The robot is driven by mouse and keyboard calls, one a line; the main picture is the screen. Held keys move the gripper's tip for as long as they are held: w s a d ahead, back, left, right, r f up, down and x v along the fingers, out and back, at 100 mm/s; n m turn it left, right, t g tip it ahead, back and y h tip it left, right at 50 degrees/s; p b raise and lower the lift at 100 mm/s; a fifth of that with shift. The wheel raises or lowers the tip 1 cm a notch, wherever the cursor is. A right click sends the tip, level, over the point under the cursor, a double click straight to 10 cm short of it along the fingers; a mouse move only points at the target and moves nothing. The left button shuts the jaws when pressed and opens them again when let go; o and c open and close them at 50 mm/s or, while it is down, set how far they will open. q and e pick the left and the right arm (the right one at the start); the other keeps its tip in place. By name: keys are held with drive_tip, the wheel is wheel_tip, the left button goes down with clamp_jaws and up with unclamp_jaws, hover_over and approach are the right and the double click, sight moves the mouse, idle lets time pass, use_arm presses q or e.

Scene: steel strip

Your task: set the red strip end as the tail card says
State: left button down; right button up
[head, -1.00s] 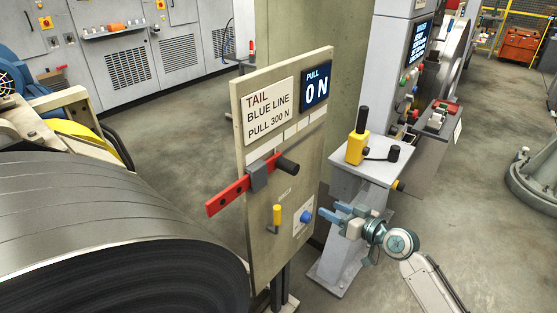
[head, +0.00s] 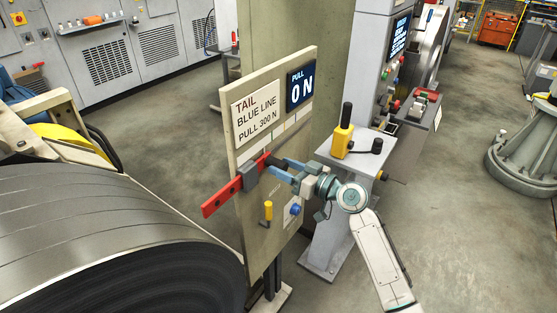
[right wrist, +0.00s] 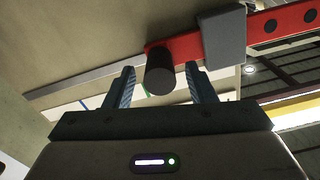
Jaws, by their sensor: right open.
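The red strip (head: 222,197) with dark holes runs through a grey block (head: 251,176) on the upright board (head: 285,245). A dark round knob (right wrist: 160,75) is at the strip's end. The tail card (head: 258,116) reads "TAIL BLUE LINE PULL 300 N". The pull display (head: 301,87) reads 0 N. A pale scale behind carries a blue line (right wrist: 85,102) and a green line (right wrist: 145,90). My left gripper is not in view.
Below the strip, the board carries a yellow handle (head: 268,211) and a blue knob (head: 295,209). A large steel coil (head: 110,225) fills the lower left. A grey pedestal (head: 335,165) with a yellow-and-black lever (head: 344,137) stands close behind my right arm. Open floor lies to the right.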

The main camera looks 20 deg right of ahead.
drive_tip(key=shift+x, duration=1.15)
